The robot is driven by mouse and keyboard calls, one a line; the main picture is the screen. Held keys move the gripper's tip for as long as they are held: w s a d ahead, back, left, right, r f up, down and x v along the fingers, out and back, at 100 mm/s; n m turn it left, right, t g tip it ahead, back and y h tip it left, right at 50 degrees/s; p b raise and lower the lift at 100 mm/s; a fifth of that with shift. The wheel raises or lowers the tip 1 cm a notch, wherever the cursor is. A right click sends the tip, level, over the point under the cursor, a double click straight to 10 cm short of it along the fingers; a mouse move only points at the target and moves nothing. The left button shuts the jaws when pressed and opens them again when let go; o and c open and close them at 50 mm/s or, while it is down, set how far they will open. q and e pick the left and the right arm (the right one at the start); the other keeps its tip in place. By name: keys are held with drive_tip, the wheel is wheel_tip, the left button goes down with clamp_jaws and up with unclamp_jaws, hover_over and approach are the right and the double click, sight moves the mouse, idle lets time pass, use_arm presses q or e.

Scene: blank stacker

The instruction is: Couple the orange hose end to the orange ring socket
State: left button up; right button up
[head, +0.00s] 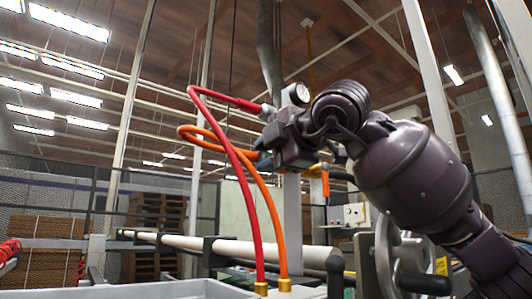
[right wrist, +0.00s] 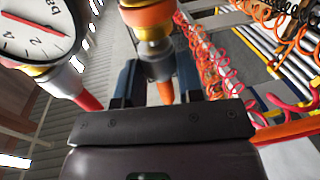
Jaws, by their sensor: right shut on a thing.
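My right gripper (head: 270,145) reaches in from the right in the head view, beside the gauge fitting. In the right wrist view its jaws (right wrist: 158,85) are shut on the grey end of the orange hose (right wrist: 158,66); a bit of orange hose (right wrist: 166,92) shows below it. The orange ring socket (right wrist: 147,15), with a brass part under it, is straight in front of the hose end. They look in line and very close; I cannot tell whether they are joined. The orange hose (head: 271,220) loops up from a brass base. My left gripper is not in view.
A red hose (head: 232,150) runs up beside the orange one to a grey coupling near the round gauge (head: 298,94). The gauge (right wrist: 38,28) is close at left in the right wrist view. Coiled red hoses (right wrist: 285,90) show at right. A pale pipe (head: 190,241) crosses behind.

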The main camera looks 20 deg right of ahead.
drive_tip(key=shift+w+d+f, duration=0.1)
drive_tip(key=shift+w+f, duration=0.05)
drive_tip(key=shift+w, duration=0.05)
